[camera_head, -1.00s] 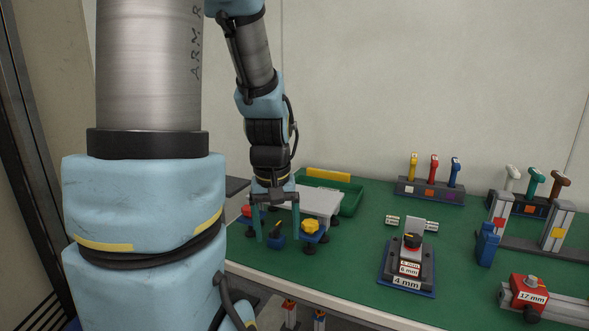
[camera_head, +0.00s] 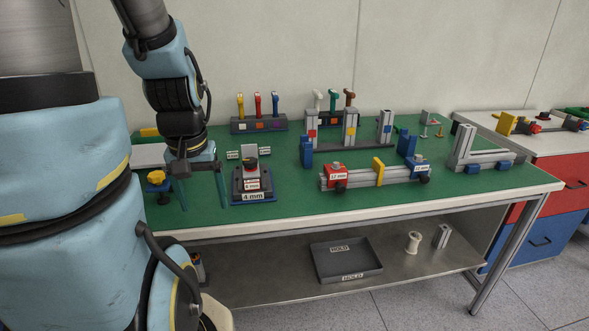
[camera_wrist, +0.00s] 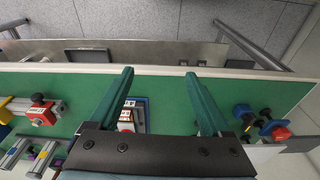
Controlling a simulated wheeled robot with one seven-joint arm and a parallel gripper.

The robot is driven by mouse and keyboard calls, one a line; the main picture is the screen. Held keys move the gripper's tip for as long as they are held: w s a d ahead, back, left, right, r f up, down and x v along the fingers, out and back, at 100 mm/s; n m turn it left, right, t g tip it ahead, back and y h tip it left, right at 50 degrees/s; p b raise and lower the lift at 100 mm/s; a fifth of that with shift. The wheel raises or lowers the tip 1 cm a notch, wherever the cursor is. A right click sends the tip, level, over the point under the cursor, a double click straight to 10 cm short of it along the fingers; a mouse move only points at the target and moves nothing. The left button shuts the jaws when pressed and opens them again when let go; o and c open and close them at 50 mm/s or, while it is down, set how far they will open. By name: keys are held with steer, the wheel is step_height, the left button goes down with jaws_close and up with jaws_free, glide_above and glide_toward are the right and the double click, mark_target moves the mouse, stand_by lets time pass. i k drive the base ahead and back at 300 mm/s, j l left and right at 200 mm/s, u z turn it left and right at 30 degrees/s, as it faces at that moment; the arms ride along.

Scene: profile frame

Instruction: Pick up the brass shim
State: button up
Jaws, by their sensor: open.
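I cannot pick out a brass shim for certain in either view. A labelled stack stands on a dark blue base marked 4 mm (camera_head: 252,197), with smaller labelled plates and a dark knob on top. In the wrist view this stack (camera_wrist: 126,122) is partly hidden behind my left finger and the gripper body. My gripper (camera_head: 204,203) points down over the front of the green bench, just left of the stack. Its two teal fingers (camera_wrist: 159,74) are wide apart with nothing between them.
A green-topped bench (camera_head: 290,205) carries a rack of coloured handles (camera_head: 259,125), grey posts (camera_head: 350,130) and a red-ended clamp rail (camera_head: 360,178). A yellow knob (camera_head: 157,178) stands left of my gripper. A grey HOLD tray (camera_head: 345,262) lies on the lower shelf.

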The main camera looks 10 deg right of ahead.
mark_target(252, 184)
steer(key=z, duration=0.15)
steer(key=l+u, duration=0.1)
steer(key=u, duration=0.3)
steer(key=l+u, duration=0.1)
steer(key=u, duration=0.3)
steer(key=l+u, duration=0.1)
steer(key=u, duration=0.35)
steer(key=l+u, duration=0.1)
steer(key=u, duration=0.3)
steer(key=k+l+u, duration=0.5)
steer(key=l+u, duration=0.15)
steer(key=k+l+u, duration=0.35)
